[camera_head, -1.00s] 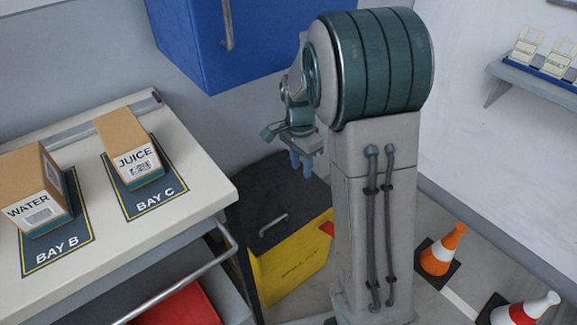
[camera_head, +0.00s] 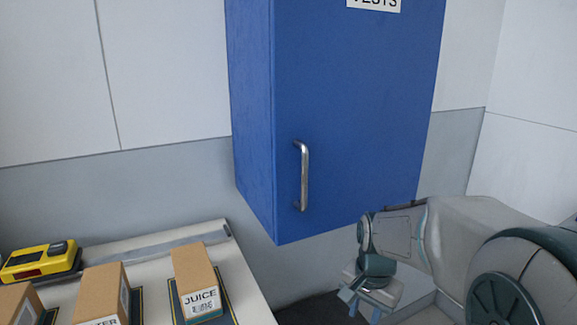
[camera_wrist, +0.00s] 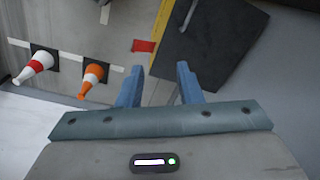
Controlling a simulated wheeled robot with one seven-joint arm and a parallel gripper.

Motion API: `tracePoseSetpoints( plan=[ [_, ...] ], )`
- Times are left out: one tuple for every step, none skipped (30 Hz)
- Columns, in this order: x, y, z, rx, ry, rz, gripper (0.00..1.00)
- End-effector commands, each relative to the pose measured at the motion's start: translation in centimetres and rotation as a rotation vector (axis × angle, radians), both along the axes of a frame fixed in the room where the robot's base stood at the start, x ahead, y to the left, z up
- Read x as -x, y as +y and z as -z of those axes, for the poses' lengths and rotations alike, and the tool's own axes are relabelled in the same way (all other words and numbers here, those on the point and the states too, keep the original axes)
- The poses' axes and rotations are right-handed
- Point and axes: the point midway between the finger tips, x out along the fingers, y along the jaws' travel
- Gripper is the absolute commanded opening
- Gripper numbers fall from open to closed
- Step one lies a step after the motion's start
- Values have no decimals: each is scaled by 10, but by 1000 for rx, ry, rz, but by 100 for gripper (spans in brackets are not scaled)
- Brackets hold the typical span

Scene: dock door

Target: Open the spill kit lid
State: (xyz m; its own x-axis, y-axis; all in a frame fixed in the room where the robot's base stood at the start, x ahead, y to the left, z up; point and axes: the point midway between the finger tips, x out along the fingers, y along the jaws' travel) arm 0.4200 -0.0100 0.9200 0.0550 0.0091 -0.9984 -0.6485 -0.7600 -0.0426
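The spill kit is a yellow bin (camera_wrist: 167,14) with a dark lid (camera_wrist: 215,45), at the upper middle of the wrist view. The lid appears down on the bin, and part of its grey handle shows at the top edge of that view. In the head view only a dark patch, probably the lid (camera_head: 318,307), shows at the bottom. My gripper (camera_wrist: 158,84) is open and empty, its two blue fingers apart and pointing toward the floor beside the kit. In the head view my gripper (camera_head: 362,305) is low, right of centre, below the blue cabinet.
A blue wall cabinet (camera_head: 350,110) with a metal handle hangs close above my wrist. A counter (camera_head: 245,280) with several boxes and a yellow device (camera_head: 40,262) stands at left.

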Motion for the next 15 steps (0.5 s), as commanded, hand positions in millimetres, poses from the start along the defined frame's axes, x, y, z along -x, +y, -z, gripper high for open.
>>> tracePoseSetpoints(
  plan=[
    [15, 1, -25, 1, -25, -67, 33],
    [22, 2, -33, 3, -38, -110, 33],
    [33, 3, -43, 8, -55, -164, 33],
    [41, 4, -50, 12, -67, -208, 33],
    [49, 5, -57, 18, -81, -251, 33],
    [59, 6, -66, 25, -97, -307, 33],
    [67, 6, -72, 33, -109, -349, 33],
    [74, 7, -77, 40, -119, -387, 33],
    [84, 8, -83, 50, -133, -439, 33],
    [90, 8, -87, 59, -142, -474, 33],
    [96, 8, -90, 67, -150, -507, 33],
    [103, 9, -94, 77, -160, -546, 33],
    [108, 9, -96, 84, -165, -573, 33],
    [112, 9, -98, 91, -172, -596, 33],
    [116, 10, -99, 98, -177, -623, 33]
  ],
)
